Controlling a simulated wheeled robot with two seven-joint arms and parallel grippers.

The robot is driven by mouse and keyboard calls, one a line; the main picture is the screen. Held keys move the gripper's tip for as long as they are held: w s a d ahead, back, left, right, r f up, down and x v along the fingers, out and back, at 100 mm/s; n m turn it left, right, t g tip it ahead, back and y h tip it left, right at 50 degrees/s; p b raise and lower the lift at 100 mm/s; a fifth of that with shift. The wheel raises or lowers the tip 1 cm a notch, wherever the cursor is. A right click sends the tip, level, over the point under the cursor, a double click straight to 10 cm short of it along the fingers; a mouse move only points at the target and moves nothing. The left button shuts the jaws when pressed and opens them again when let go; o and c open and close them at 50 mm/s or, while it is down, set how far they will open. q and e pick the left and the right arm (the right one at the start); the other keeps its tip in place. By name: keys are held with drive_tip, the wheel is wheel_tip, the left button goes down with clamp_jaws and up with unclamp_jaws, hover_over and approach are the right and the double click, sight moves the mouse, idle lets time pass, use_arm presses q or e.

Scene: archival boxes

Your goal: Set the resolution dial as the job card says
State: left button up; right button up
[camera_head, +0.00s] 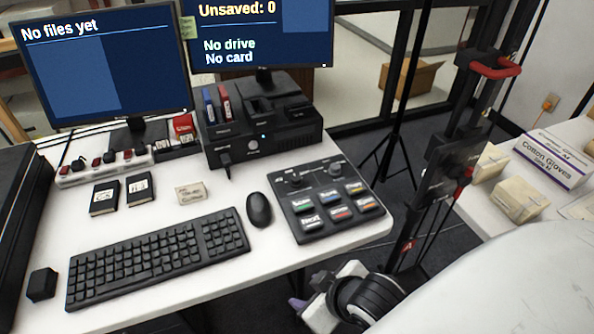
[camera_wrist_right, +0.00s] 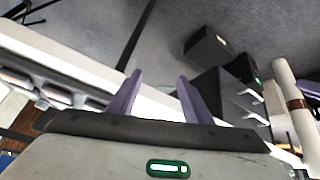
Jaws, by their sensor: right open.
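A black control panel (camera_head: 325,198) lies on the white desk, right of the mouse. Two dark knobs stand along its top, a left knob (camera_head: 295,181) and a right knob (camera_head: 335,169). Their labels and pointers are too small to read, so I cannot tell which is the resolution dial. A small beige card (camera_head: 191,193) lies on the desk; its print is unreadable. My right gripper (camera_head: 300,303) is low beyond the desk's front edge, below the panel and apart from it. In the wrist view its two purple fingers (camera_wrist_right: 157,95) are spread and empty. My left gripper is out of sight.
A keyboard (camera_head: 160,255) and mouse (camera_head: 259,209) lie left of the panel. A black dock (camera_head: 262,140) and two monitors stand behind. A dark stand (camera_head: 440,170) rises right of the desk. A side table at right holds a glove box (camera_head: 553,160).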

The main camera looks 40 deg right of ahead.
drive_tip(key=w+a+r+n+t+y, duration=0.1)
drive_tip(key=w+a+r+n+t, duration=0.15)
drive_tip(key=w+r+t, duration=0.5)
drive_tip(key=w+a+r+n+t+y, duration=0.1)
drive_tip(key=w+r+n+t, duration=0.2)
drive_tip(key=w+r, duration=0.8)
drive_tip(key=s+a+r+n+g+y, duration=0.2)
drive_tip(key=a+r+n+g+y, duration=0.1)
drive_tip(key=a+r+n+y, duration=1.2)
drive_tip(key=n+g+h+p, duration=0.1)
drive_tip(key=n+g+h, duration=1)
drive_tip(key=h, duration=0.7)
approach(296, 178)
drive_tip(key=shift+n+t, duration=0.35)
drive_tip(key=shift+t, duration=0.4)
drive_tip(key=x, duration=0.4)
drive_tip(key=s+p+x, duration=0.1)
drive_tip(key=x, duration=0.1)
drive_tip(key=shift+f, duration=0.35)
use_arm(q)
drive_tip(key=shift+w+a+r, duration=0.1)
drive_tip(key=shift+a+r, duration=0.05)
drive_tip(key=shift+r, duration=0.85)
use_arm(e)
drive_tip(key=shift+x, duration=0.75)
